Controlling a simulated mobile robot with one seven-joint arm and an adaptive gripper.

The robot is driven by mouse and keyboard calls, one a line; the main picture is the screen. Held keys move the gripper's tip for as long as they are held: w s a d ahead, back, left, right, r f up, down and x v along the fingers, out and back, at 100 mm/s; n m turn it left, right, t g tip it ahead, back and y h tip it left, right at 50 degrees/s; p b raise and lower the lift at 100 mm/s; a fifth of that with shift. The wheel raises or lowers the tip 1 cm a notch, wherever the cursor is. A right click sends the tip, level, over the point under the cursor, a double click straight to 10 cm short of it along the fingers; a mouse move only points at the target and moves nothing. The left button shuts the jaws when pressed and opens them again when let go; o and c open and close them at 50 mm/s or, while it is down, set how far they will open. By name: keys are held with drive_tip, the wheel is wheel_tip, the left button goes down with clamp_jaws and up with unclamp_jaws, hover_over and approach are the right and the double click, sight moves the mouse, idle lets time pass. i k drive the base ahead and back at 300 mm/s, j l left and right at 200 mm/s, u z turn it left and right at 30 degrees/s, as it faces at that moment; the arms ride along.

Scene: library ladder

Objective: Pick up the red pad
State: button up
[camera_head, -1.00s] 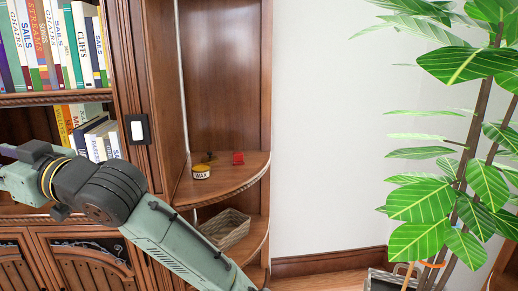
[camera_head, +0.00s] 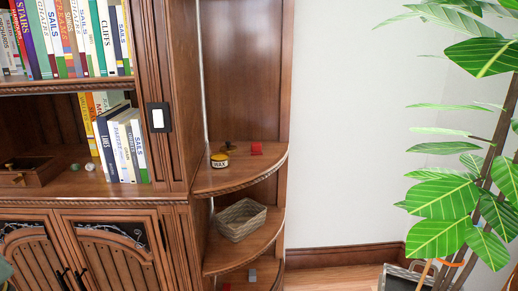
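A small red pad (camera_head: 256,149) lies on the upper quarter-round corner shelf (camera_head: 238,180), toward its back right. To its left on the same shelf is a round yellow and white tin marked WAX (camera_head: 219,161), apart from the pad. A small dark brown object (camera_head: 228,147) sits behind the tin. My gripper is not in view. Only a sliver of what may be my arm shows at the lower left edge.
A wicker basket (camera_head: 241,219) stands on the middle corner shelf. A grey block (camera_head: 252,275) and a partly cut-off red item (camera_head: 226,287) are on the lowest shelf. A bookcase side panel (camera_head: 180,100) rises left of the shelves. A leafy plant (camera_head: 450,200) stands at right.

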sight(257, 150)
drive_tip(key=u, duration=1.65)
drive_tip(key=z, duration=1.5)
drive_tip(key=i+j, duration=0.25)
drive_tip(key=i, duration=0.2)
drive_tip(key=i+j, duration=0.2)
drive_tip(key=i, duration=0.25)
drive_tip(key=i+j+z, duration=0.1)
drive_tip(key=i+j, duration=0.15)
drive_tip(key=i, duration=0.2)
drive_tip(key=i+j, duration=0.25)
drive_tip(key=i, duration=0.2)
